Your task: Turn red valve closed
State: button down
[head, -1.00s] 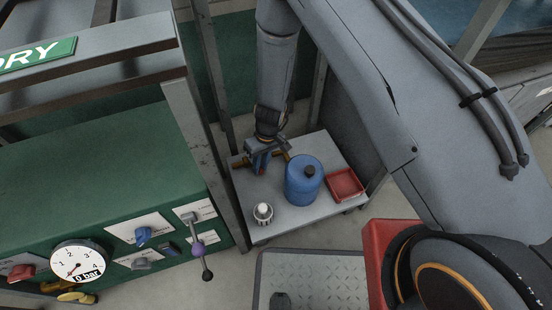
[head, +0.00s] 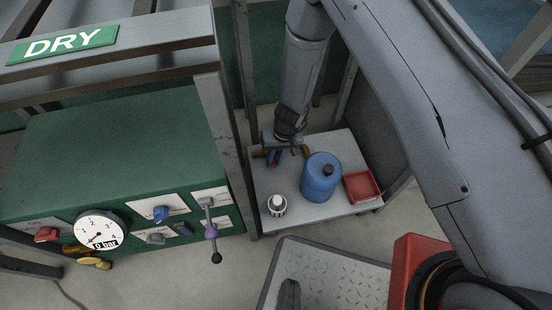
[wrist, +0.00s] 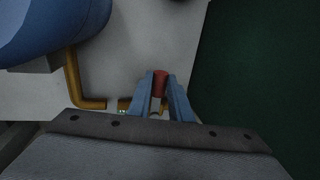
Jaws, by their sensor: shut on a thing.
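The red valve (wrist: 160,84) has a small red handle on a brass pipe (wrist: 88,102). In the wrist view, my gripper (wrist: 161,90) has its two blue fingers on either side of the red handle, closed on it. In the head view, my gripper (head: 273,158) is at the back left of a small grey table (head: 310,215), beside the blue drum. Only a little red shows between the fingers there. My wrist and fingers hide most of the valve body, and the handle's exact angle is hard to tell.
A blue drum (head: 321,180) stands right of the valve, with a red tray (head: 361,186) beyond it and a white-topped item (head: 277,205) in front. A green panel with a gauge (head: 100,231) and a metal post (head: 225,140) stand close on the left.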

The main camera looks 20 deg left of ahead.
jog(key=c, duration=1.6)
grip_release()
jog(key=shift+a, duration=0.15)
jog(key=shift+r, duration=0.2)
jog(key=r, duration=0.2)
jog(key=d+r+p, duration=0.1)
jog(key=r, duration=0.4)
jog(key=shift+w+d+r+p, duration=0.15)
jog(key=shift+w+d+p, duration=0.1)
jog(key=shift+w+p, duration=0.15)
